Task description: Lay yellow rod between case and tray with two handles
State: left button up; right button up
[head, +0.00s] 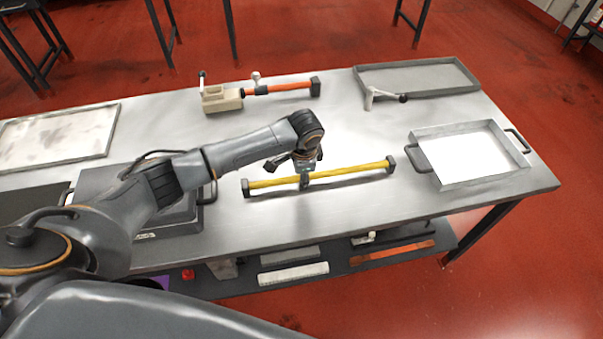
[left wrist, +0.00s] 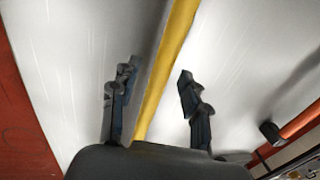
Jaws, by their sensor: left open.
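The yellow rod (head: 345,173) with black end caps lies on the metal table. The dark case (head: 170,215) is to its left, partly hidden by my left arm. The grey tray with two handles (head: 473,182) is to its right, with a white inside. Gaps separate the rod's caps from the case and the tray handle. My left gripper (head: 304,180) is over the rod's middle, pointing down. In the left wrist view its open fingers (left wrist: 158,72) are either side of the rod (left wrist: 178,38). I cannot tell whether they touch it. My right gripper is not in view.
An orange rod (head: 285,87) beside a beige block (head: 222,99) lies at the back. A shallow grey tray (head: 432,74) and a metal fitting (head: 378,97) are back right. A flat tray (head: 58,137) is far left. A lower shelf holds bars. The front table strip is clear.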

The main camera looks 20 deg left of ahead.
pick_arm(q)
notch_tip(320, 180, up, 12)
jog(key=s+d, duration=0.1)
jog(key=s, duration=0.1)
jog(key=s+d+f+n+h, duration=0.1)
jog(key=s+d+f+h, duration=0.1)
jog(key=s+d+f, duration=0.3)
jog(key=s+d+f+n+h, duration=0.1)
jog(key=s+d+f, duration=0.25)
jog(key=s, duration=0.35)
jog(key=s+a+n+t+y, duration=0.15)
jog(key=s+a+n, duration=0.6)
jog(key=s, duration=0.75)
notch_tip(320, 180, down, 28)
jog(key=s+a+g, duration=0.1)
jog(key=s, duration=0.2)
jog(key=s+a+f+g, duration=0.1)
jog(key=s+a+f, duration=0.2)
jog(key=s+f, duration=1.1)
jog(key=shift+s+f+m, duration=0.35)
jog(key=shift+s+f, duration=0.05)
jog(key=shift+s, duration=0.4)
jog(key=shift+a, duration=0.1)
jog(key=shift+c, duration=0.9)
jog(key=shift+s, duration=0.1)
